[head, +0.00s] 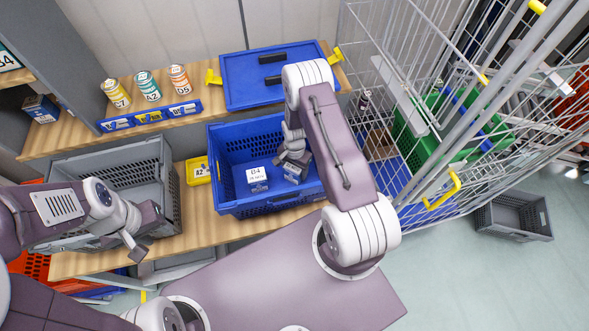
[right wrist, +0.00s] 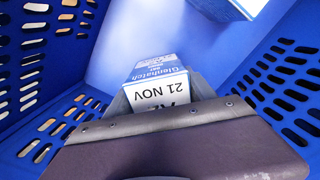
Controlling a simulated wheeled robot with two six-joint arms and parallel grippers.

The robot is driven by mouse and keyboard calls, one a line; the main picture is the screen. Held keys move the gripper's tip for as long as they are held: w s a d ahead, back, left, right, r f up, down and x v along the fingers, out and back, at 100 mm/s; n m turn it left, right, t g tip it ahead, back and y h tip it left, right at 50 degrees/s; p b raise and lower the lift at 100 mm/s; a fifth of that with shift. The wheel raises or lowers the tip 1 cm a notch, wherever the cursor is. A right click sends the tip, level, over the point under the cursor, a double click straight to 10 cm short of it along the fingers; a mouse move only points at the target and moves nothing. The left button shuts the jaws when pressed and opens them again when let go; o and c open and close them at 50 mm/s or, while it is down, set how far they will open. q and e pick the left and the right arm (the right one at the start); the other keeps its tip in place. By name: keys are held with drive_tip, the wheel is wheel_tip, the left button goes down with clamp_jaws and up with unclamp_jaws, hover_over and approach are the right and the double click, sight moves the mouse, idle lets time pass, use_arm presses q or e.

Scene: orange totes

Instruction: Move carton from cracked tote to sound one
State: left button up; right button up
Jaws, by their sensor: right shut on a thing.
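The blue tote (head: 226,152) stands on the wooden bench in the middle of the head view. My right gripper (head: 292,165) is down inside it, shut on a white and blue carton (head: 294,178). In the right wrist view that carton (right wrist: 158,82) sits between the fingers, its label reading "21 NOV". A second similar carton (head: 257,180) stands beside it on the tote floor, left in the head view. The grey tote (head: 172,190) is at the left and looks empty where visible. My left gripper (head: 135,248) is at its front right; its opening is unclear. I see no crack in either tote.
A blue lid (head: 240,85) lies behind the blue tote. Several cans (head: 148,86) stand on the shelf behind a blue label rail. A small yellow box (head: 198,170) sits between the totes. A wire cage trolley (head: 430,120) stands close on the right.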

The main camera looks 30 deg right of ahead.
drive_tip(key=shift+s+a+f, duration=0.1)
drive_tip(key=shift+f, duration=0.05)
drive_tip(key=o, duration=1.6)
drive_tip(key=shift+o, duration=0.5)
